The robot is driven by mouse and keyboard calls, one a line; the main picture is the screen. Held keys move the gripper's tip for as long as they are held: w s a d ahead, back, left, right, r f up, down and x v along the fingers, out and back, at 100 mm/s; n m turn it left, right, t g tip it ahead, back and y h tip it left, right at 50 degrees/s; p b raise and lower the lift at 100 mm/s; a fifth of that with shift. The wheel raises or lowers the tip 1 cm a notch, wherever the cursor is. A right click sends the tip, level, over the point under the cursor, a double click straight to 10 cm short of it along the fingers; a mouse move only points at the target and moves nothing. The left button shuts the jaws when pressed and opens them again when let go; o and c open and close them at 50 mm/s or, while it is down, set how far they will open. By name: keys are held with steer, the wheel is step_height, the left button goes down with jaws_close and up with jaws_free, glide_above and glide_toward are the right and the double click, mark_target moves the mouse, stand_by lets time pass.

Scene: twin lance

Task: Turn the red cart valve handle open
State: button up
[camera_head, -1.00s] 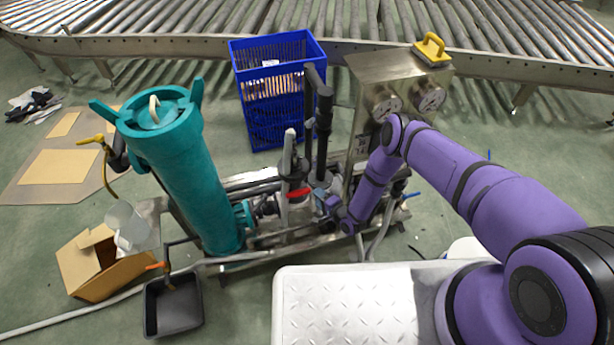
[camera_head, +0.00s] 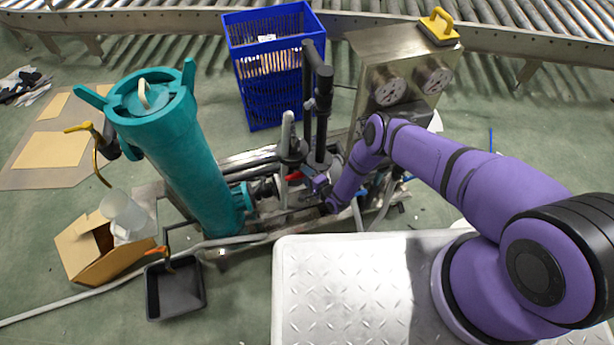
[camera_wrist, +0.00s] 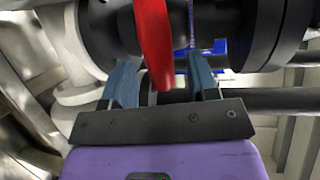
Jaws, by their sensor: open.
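The red valve handle (camera_wrist: 153,45) hangs down in the wrist view from a dark pipe body (camera_wrist: 105,25). My gripper (camera_wrist: 165,75) is open, and the handle's lower end lies between its two blue-grey fingers in that view. The fingers are too small to make out there.
A teal filter housing (camera_head: 180,150) stands at the cart's left. A black vertical pipe (camera_head: 323,110) and a steel gauge box (camera_head: 375,95) rise close to my arm. A blue crate (camera_head: 275,85) stands behind. A black tray (camera_head: 175,290) lies on the floor at front left.

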steer(key=shift+w, duration=0.1)
steer(key=c, duration=0.9)
steer(key=n+h, duration=0.1)
steer(key=n, duration=0.1)
steer(key=a+r+n+h, duration=0.1)
steer(key=n+h, duration=0.1)
steer(key=r+n+h, duration=0.1)
steer(key=n, duration=0.1)
steer(key=shift+s+a+r, duration=0.25)
steer(key=shift+s, duration=0.05)
steer(key=n+h, duration=0.1)
steer(key=n, duration=0.1)
steer(key=a+n+h, duration=0.1)
steer(key=shift+s+a+r+h, duration=0.1)
steer(key=shift+s+r+h, duration=0.1)
steer(key=shift+r+h, duration=0.1)
steer(key=n+h, duration=0.1)
steer(key=a+n+t+h, duration=0.1)
steer(key=shift+s+n, duration=0.2)
steer(key=shift+n, duration=0.2)
steer(key=shift+a, duration=0.1)
